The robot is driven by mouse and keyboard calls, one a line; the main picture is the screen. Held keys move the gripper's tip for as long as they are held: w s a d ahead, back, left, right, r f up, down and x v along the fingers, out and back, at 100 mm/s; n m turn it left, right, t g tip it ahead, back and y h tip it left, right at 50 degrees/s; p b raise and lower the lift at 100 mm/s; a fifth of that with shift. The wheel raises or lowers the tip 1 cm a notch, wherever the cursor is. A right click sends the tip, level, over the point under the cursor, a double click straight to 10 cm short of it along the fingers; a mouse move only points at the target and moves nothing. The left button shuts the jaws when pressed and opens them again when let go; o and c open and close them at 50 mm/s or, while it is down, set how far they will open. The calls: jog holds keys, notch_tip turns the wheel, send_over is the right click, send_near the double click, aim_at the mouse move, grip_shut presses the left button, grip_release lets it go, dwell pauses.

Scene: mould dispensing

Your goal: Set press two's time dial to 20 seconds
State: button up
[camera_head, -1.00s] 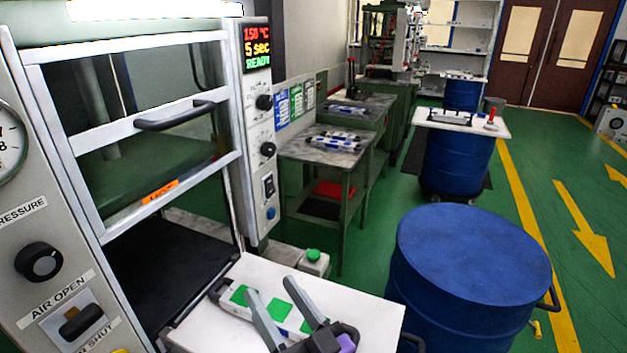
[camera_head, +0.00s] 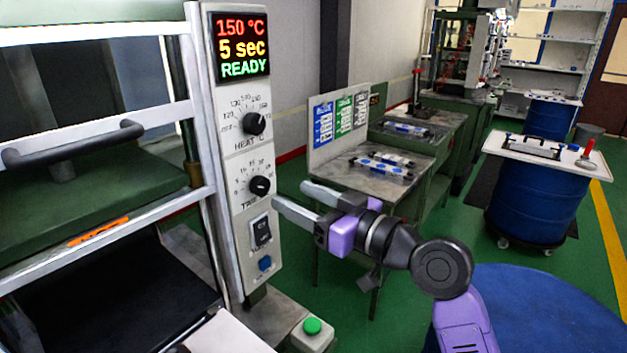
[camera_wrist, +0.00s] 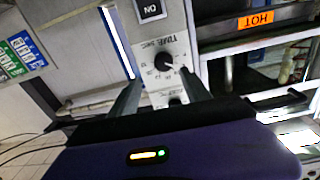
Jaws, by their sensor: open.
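The press (camera_head: 110,205) stands at the left in the head view, with a narrow control panel on its right post. The panel's display (camera_head: 242,45) reads 150 °C, 5 sec, READY. The black time dial (camera_head: 260,186) sits below the heat dial (camera_head: 254,123). The time dial also shows in the wrist view (camera_wrist: 164,60), ahead of my fingers, its scale upside down. My gripper (camera_head: 292,200) is open and empty, its two grey fingers pointing left towards the panel. In the wrist view the fingers flank the dial's direction and appear short of it.
Below the time dial are a black rocker switch (camera_head: 261,231) and a blue button (camera_head: 265,263). A green button box (camera_head: 312,334) stands at the press's foot. A grey table with parts (camera_head: 345,168) is behind my gripper. A blue drum (camera_head: 545,310) is at the lower right.

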aim_at(264, 189)
jog(key=shift+n+g, duration=0.3)
jog(key=x, duration=0.2)
jog(key=p+x, duration=0.1)
jog(key=x, duration=0.4)
jog(key=shift+s+a+f+p, duration=0.1)
jog(key=shift+a+f+p, duration=0.3)
jog(key=shift+a, duration=0.1)
jog(key=shift+c, duration=0.3)
grip_shut()
